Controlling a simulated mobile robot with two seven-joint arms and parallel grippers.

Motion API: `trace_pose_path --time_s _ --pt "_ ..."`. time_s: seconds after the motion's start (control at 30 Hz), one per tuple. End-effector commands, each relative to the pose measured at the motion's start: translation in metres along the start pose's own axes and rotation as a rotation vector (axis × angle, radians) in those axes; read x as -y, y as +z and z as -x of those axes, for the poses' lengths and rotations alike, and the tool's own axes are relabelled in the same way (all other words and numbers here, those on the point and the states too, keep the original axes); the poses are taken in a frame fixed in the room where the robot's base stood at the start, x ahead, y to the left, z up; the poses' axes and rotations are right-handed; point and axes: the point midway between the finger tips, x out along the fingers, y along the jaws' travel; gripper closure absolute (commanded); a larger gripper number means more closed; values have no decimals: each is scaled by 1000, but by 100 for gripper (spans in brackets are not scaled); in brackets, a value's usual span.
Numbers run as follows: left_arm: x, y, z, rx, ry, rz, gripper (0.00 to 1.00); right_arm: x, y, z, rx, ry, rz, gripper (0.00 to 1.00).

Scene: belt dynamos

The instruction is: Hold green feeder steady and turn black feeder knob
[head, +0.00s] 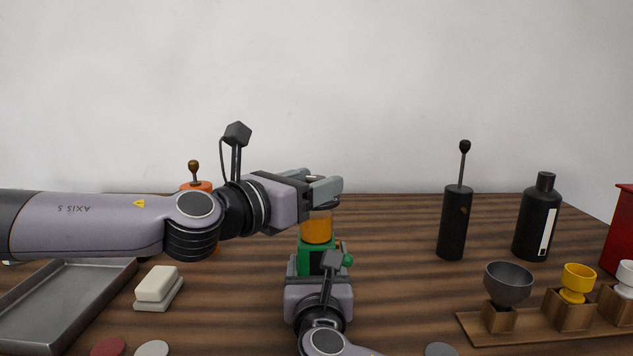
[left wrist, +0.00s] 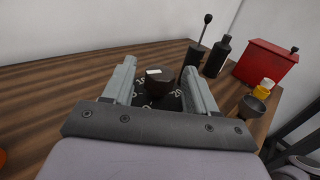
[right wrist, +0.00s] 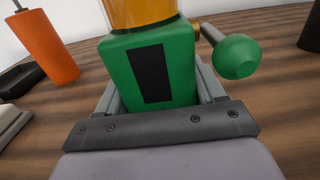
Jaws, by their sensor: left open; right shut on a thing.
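The green feeder (head: 305,258) stands upright on the table, with an orange band (head: 317,228) above its green body. In the right wrist view, its green body (right wrist: 120,72) has a black front panel and a round green ball on a side stem. My right gripper (right wrist: 160,88) is shut on the body, one finger at each side. My left gripper (head: 325,184) is open above the feeder. In the left wrist view, the dark knob (left wrist: 158,84) with a white mark sits over a black, white-marked dial between the open fingers, apparently untouched. The left gripper hides the knob in the head view.
An orange cylinder (right wrist: 48,45) stands at left behind my left arm. A black cylinder with a lever (head: 453,225), black bottle (head: 537,225) and red box (head: 622,235) stand right. A metal tray (head: 30,335) and pale block (head: 157,285) lie left. A cup rack (head: 480,332) lies front right.

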Motion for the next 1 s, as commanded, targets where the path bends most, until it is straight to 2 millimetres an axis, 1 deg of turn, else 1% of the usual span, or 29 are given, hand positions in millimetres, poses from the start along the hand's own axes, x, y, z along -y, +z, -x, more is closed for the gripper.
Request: trace_pose_path --time_s 0.03,0.2,0.47,0.5,0.57,0.6,0.63,0.67,1.0 --pt "1 0 -4 0 -1 0 43 0 -3 0 -6 0 2 94" --pt "0 0 -11 0 0 1 43 0 -3 0 -6 0 2 94" --pt "0 0 -12 0 0 1 43 0 -3 0 -6 0 2 94" --pt "0 0 -12 0 0 1 49 0 -3 0 -6 0 2 94" --pt "0 0 -12 0 0 1 69 0 -3 0 -6 0 2 94" --pt "0 0 -12 0 0 1 82 0 -3 0 -6 0 2 94" --pt "0 0 -12 0 0 1 92 0 -3 0 -6 0 2 94" --pt "0 0 -12 0 -1 1 93 0 -3 0 -6 -1 2 94" --pt "1 0 -12 1 -41 5 93 0 -3 0 -6 -1 3 94"
